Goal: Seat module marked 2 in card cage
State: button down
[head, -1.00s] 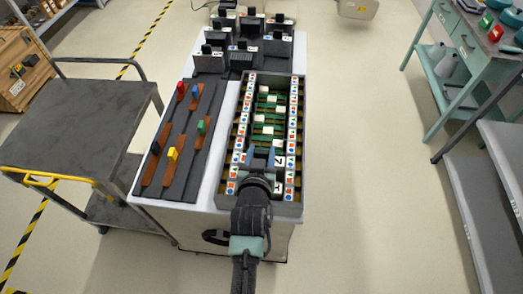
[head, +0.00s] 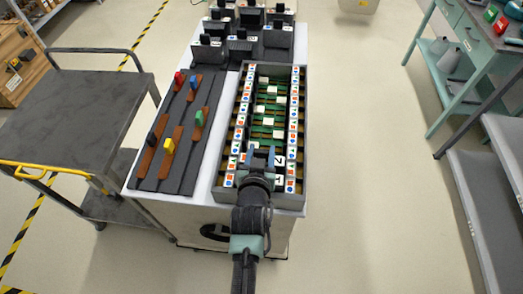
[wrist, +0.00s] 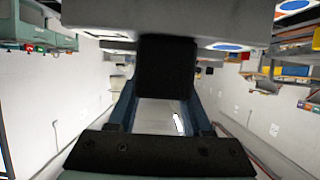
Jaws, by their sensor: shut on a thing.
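The card cage (head: 302,100) is a long grey open tray on the white-topped cart. It has strips of coloured symbols along both sides and several green boards with white blocks inside. My gripper (head: 262,152) is over its near end, shut on the black handle of a module. In the wrist view my gripper's blue fingers (wrist: 166,108) flank the black handle (wrist: 166,68), with a grey body (wrist: 180,15) above it. White faces with dark marks show beside my gripper in the head view; I cannot read the held module's number. Whether it touches the cage is hidden.
Several grey modules with black handles (head: 208,48) stand behind the cage. A dark board (head: 180,118) with brown strips and coloured pegs lies left of it. A grey trolley (head: 70,105) stands left, and a green bench (head: 470,55) right. Floor right of the cart is clear.

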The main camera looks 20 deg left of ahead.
dwell(0.3)
jog(key=shift+c, duration=1.4)
grip_release()
jog(key=shift+o, duration=0.2)
jog(key=shift+f, duration=0.25)
jog(key=v, duration=1.3)
jog(key=shift+b, duration=0.4)
